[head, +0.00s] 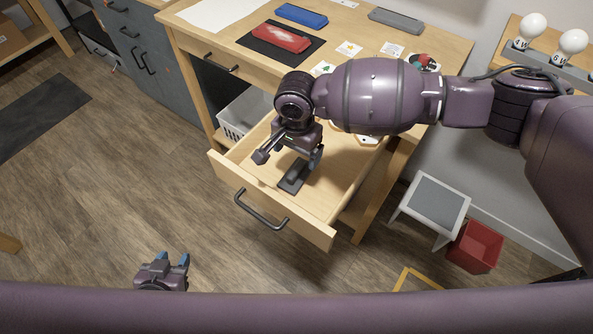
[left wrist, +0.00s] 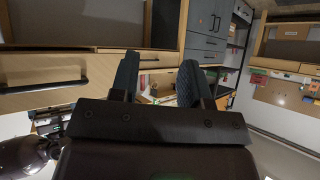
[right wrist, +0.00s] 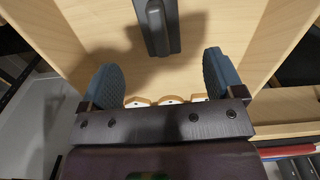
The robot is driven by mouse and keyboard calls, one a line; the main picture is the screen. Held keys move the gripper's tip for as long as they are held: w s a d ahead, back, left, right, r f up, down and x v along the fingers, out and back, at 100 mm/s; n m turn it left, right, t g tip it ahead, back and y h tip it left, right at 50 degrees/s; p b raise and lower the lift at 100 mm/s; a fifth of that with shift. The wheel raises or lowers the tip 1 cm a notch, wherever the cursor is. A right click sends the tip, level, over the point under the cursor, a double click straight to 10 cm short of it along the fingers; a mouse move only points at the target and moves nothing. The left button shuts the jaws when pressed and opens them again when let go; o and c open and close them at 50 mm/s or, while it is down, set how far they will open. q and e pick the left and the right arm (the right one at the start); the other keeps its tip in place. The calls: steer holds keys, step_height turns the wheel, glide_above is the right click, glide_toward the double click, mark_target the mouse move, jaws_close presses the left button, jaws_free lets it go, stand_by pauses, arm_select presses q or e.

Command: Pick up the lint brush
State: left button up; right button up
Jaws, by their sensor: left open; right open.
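The lint brush is a dark grey object (head: 292,178) lying on the floor of the open wooden drawer (head: 225,173). In the right wrist view the brush (right wrist: 157,28) is at the top centre, beyond the fingertips and between their lines. My right gripper (head: 290,158) is open and empty above the drawer, close over the brush; it hides part of the brush in the head view. Its spread fingers also show in the right wrist view (right wrist: 160,78). My left gripper (head: 172,262) is open and empty, low over the wooden floor, well away from the drawer.
The desk (head: 345,25) above the drawer holds a red case (head: 281,38) on a dark mat, a blue case (head: 301,15) and a grey case (head: 396,20). The drawer walls surround the brush. A grey-topped stool (head: 436,200) and red bin (head: 476,246) stand right of the drawer.

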mark_target(297, 168)
steer(key=shift+f, duration=0.95)
step_height(297, 168, down, 2)
steer(key=shift+b, duration=0.4)
step_height(297, 168, down, 3)
steer(key=shift+f+b, duration=0.2)
steer(key=shift+b, duration=0.3)
steer(key=shift+f, duration=0.35)
arm_select(q)
steer(key=shift+w+d+f, duration=0.2)
steer(key=shift+w+f, duration=0.25)
steer(key=shift+w, duration=0.15)
steer(key=shift+r, duration=0.1)
arm_select(e)
steer(key=shift+c, duration=0.7)
steer(key=c, duration=0.9)
